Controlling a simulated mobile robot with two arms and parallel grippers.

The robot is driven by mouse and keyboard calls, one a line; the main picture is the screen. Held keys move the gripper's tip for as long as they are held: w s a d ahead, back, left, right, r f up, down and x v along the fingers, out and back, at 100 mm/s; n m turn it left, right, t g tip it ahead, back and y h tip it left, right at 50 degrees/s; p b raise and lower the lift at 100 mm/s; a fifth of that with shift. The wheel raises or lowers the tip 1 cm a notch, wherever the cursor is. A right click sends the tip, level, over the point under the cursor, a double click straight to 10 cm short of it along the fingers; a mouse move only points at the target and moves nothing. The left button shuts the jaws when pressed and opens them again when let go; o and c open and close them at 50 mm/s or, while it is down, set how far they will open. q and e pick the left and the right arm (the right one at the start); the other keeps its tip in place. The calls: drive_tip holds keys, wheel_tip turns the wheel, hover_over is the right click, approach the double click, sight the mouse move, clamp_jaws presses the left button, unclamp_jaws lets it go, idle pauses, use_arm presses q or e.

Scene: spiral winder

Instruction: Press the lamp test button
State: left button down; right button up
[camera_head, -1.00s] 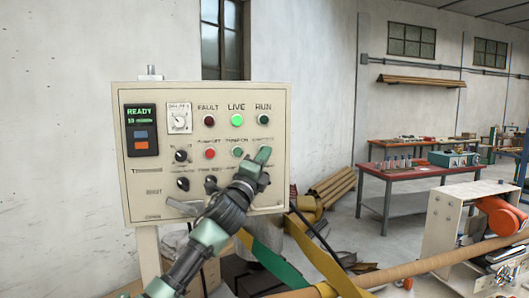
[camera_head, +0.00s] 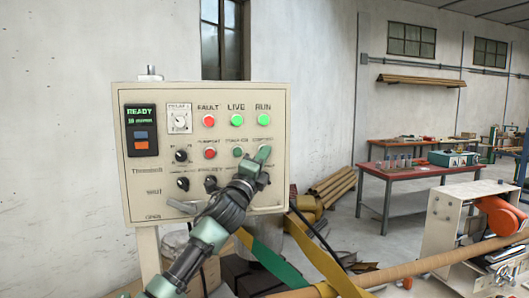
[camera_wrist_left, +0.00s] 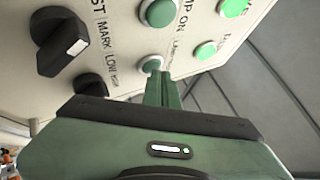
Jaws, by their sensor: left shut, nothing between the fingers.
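The cream control panel (camera_head: 150,205) faces me in the head view. Its FAULT lamp (camera_head: 209,121) glows red, and its LIVE lamp (camera_head: 236,120) and RUN lamp (camera_head: 263,120) glow green. My left gripper (camera_head: 263,154) is shut and empty, its fingertips at the panel's right side below the RUN lamp. In the left wrist view, the closed fingers (camera_wrist_left: 161,82) reach a small green button (camera_wrist_left: 151,64) and seem to touch it. A partly readable label beside it looks like "LAMP". My right gripper does not show.
A green button (camera_wrist_left: 160,12) and a black knob (camera_wrist_left: 62,42) sit close to the fingers in the left wrist view. The panel's display (camera_head: 141,130) reads READY. A red-topped table (camera_head: 410,171) and a cardboard tube (camera_head: 420,264) lie to the right.

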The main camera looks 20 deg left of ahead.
use_arm(q)
drive_tip(key=shift+s, duration=0.1)
drive_tip(key=shift+s+d, duration=0.35)
drive_tip(key=shift+s, duration=0.2)
drive_tip(key=shift+f, duration=0.1)
drive_tip(key=s+d, duration=0.1)
drive_tip(key=s, duration=0.1)
drive_tip(key=s+d, duration=0.1)
drive_tip(key=s, duration=0.1)
drive_tip(key=shift+d+p, duration=0.3)
drive_tip(key=shift+d, duration=0.1)
idle(0.4)
